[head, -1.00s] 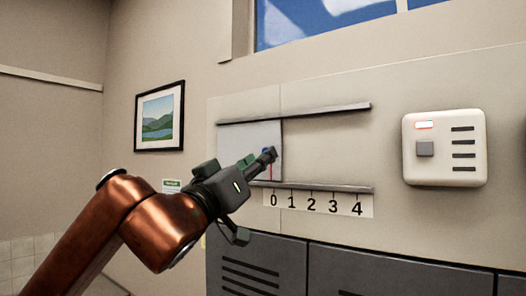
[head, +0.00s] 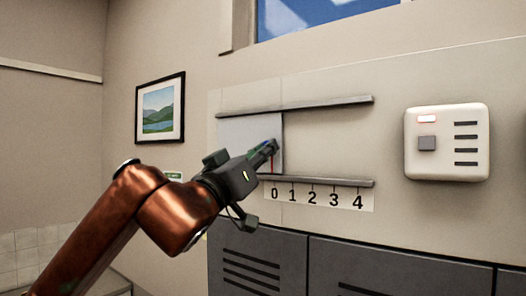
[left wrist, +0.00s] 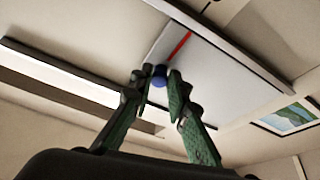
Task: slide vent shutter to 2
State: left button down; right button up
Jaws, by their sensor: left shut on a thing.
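The vent shutter (head: 238,132) is a pale grey panel between an upper rail (head: 300,106) and a lower rail (head: 325,181). Its red line stands at the 0 mark of the number scale (head: 312,195), which runs 0 to 4. My left gripper (head: 271,148) is at the shutter's right part. In the left wrist view my left gripper's fingers (left wrist: 163,80) are around the shutter's blue knob (left wrist: 159,72), with the red line just beyond it. The gripper is shut on the knob. My right gripper is not in view.
A white box with a grey button and a lit red lamp (head: 446,142) is on the wall at right. Grey lockers (head: 390,268) are below the scale. A framed picture (head: 160,108) hangs at left. The track right of the shutter is clear.

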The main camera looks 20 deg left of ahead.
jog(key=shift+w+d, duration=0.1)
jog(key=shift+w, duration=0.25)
pick_arm(q)
jog(key=s+d, duration=0.1)
jog(key=d, duration=0.2)
jog(key=s+d, duration=0.1)
jog(key=d, duration=0.2)
jog(key=s+d, duration=0.1)
jog(key=d, duration=0.2)
jog(key=shift+s+d, duration=0.1)
jog(key=shift+s, duration=0.1)
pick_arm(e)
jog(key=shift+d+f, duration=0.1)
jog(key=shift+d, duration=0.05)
pick_arm(q)
jog(key=shift+w+a, duration=0.1)
jog(key=shift+a, duration=0.1)
jog(key=c, duration=1.8)
grip_release()
jog(key=shift+c, duration=0.2)
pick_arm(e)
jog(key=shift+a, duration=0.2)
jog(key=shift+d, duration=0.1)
